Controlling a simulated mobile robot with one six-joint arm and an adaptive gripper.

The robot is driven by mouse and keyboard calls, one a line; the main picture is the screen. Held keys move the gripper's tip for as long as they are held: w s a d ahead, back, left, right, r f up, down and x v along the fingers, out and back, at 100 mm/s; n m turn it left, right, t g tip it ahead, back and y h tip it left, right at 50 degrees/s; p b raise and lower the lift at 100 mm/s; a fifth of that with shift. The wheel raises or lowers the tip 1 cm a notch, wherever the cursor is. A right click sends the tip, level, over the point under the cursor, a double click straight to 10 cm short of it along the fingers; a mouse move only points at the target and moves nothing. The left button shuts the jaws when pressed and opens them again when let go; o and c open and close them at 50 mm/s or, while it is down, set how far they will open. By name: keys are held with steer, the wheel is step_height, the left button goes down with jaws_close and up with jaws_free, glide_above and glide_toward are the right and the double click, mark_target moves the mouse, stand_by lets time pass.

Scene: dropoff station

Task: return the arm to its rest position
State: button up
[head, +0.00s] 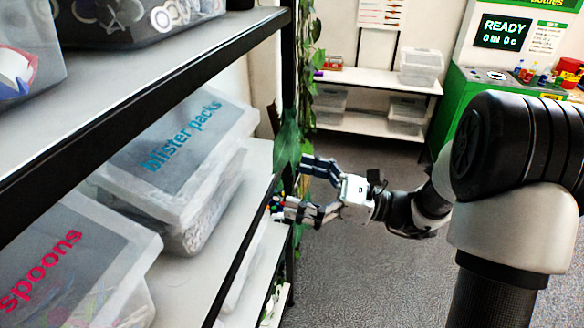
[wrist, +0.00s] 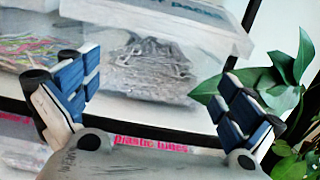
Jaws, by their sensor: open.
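My gripper (head: 296,187) is open and empty at the end of my outstretched arm (head: 425,205). It is close to the right end of the shelf rack, by the hanging plant. In the wrist view its two blue-padded fingers (wrist: 150,100) stand wide apart, with nothing between them. Behind them are the shelf edge and clear bins.
On the rack are a "blister packs" bin (head: 180,150) and a "spoons" bin (head: 70,260). A leafy plant (head: 287,140) hangs at the rack's end, close to my gripper. A green machine (head: 457,90) reading READY stands at the back right. Grey floor (head: 370,270) is clear.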

steer(key=s+a+f+n+g+h+b, duration=0.2)
steer(key=s+a+f+n+g+h, duration=0.15)
steer(key=s+n, duration=0.4)
steer(key=s+a+f+n+g+h+b, duration=0.2)
steer(key=s+f+n+g+h+b, duration=0.15)
steer(key=s, duration=0.65)
steer(key=s+d+f+n+t+h+b, duration=0.2)
steer(key=s+d+n+h, duration=0.1)
steer(key=d+n+h, duration=0.2)
steer(key=s+d+f+n+t+h+b, duration=0.2)
steer(key=s+d+f+n+t+h, duration=0.1)
steer(key=d+n+h, duration=0.3)
steer(key=d, duration=0.2)
steer(key=shift+d, duration=0.35)
